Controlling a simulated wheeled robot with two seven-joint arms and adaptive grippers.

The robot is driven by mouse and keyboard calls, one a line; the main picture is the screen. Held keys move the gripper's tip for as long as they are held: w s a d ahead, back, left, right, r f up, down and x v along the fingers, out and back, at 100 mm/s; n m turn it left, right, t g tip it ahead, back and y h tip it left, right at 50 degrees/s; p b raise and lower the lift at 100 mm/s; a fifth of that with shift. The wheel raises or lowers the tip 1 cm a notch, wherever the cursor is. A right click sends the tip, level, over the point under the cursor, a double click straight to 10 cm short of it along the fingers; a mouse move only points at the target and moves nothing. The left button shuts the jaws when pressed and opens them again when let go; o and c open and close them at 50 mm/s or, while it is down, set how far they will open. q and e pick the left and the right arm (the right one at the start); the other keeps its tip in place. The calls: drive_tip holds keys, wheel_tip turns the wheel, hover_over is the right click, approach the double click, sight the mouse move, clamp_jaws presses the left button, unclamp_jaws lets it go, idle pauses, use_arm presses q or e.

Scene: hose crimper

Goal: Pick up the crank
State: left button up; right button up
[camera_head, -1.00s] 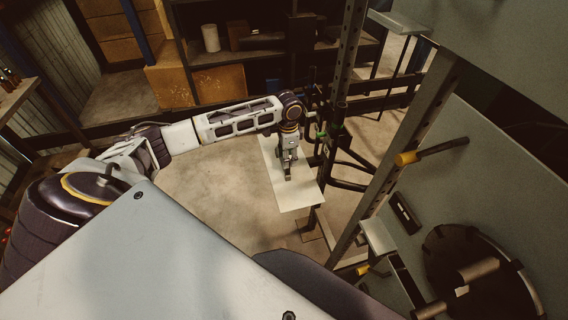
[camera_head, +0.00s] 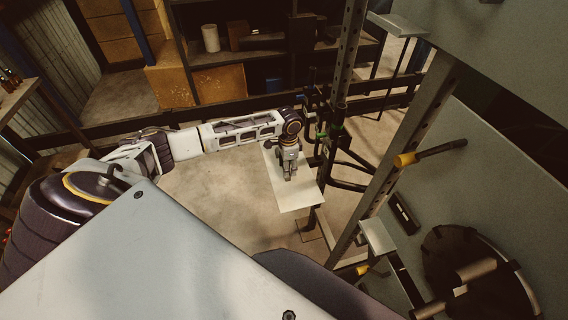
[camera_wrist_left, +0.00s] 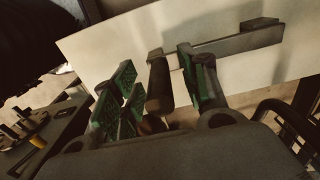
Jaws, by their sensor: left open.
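The crank (camera_wrist_left: 158,88) shows in the left wrist view as a dark brown upright handle joined to a flat grey bar. My left gripper (camera_wrist_left: 155,75) is open, with green-padded fingers on either side of the handle. I cannot tell whether either pad touches it. In the head view my left gripper (camera_head: 289,177) points down over the pale board (camera_head: 297,200), and the crank is mostly hidden behind it. My right gripper is in neither view.
A dark upright post (camera_head: 345,75) with hooks and rails stands just right of the board. A large grey machine with yellow-tipped levers (camera_head: 405,160) fills the right side. Shelves with boxes (camera_head: 218,82) stand behind. The floor left of the board is clear.

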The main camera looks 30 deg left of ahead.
use_arm(q)
drive_tip(key=shift+f, duration=0.45)
clamp_jaws()
idle(0.3)
